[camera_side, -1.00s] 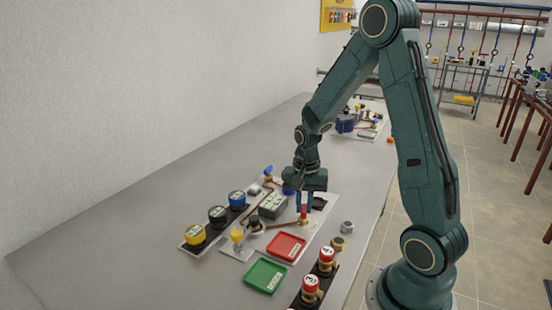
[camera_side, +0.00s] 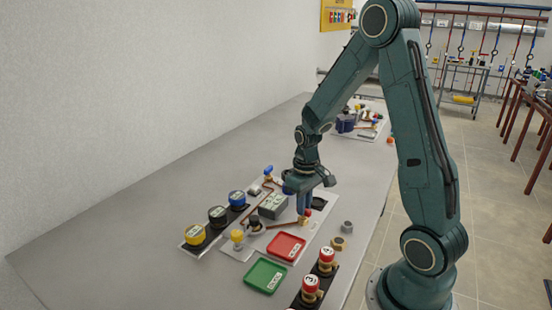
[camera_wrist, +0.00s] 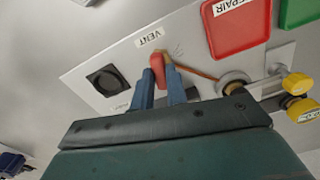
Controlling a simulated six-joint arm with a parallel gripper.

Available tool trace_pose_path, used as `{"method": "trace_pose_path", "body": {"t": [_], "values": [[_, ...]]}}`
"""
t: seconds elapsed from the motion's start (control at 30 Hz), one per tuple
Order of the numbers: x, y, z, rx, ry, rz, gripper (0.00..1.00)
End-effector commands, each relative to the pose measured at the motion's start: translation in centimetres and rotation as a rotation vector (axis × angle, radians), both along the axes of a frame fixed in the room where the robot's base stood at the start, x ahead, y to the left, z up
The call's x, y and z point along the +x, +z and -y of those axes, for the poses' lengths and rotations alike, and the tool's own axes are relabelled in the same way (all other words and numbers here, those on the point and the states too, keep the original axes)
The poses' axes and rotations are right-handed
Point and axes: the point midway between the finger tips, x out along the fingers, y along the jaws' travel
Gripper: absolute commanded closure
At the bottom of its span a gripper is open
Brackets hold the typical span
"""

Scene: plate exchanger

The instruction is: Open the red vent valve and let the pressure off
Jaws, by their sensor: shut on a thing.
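The red vent valve handle (camera_wrist: 157,66) lies between the blue fingers of my gripper (camera_wrist: 159,74) in the wrist view, beside the VENT label (camera_wrist: 150,38). My gripper is shut on the handle, and its fingers hide part of it. In the side view, my gripper (camera_side: 304,206) is low over the plate, with a bit of the red handle (camera_side: 308,212) showing at the fingers. The brass valve body (camera_side: 303,221) shows below. A copper pipe (camera_side: 282,224) runs left from it along the plate.
A red tray (camera_side: 299,238) and a green tray (camera_side: 266,276) lie in front. Red-capped parts (camera_side: 327,260) stand at the front right. A grey nut (camera_side: 347,227) and brass nut (camera_side: 338,243) lie right of the plate.

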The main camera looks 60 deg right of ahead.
Motion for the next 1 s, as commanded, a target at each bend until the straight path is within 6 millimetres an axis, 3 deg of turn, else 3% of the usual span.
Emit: {"method": "trace_pose_path", "body": {"t": [0.4, 0.9, 0.93, 1.0], "values": [[0.09, 0.14, 0.04, -0.001, 0.214, 0.003, 1.00], [0.11, 0.16, 0.05, -0.003, 0.237, 0.004, 1.00], [0.11, 0.16, 0.05, -0.003, 0.237, 0.004, 0.80], [0.10, 0.14, 0.04, -0.002, 0.237, 0.004, 0.66]]}}
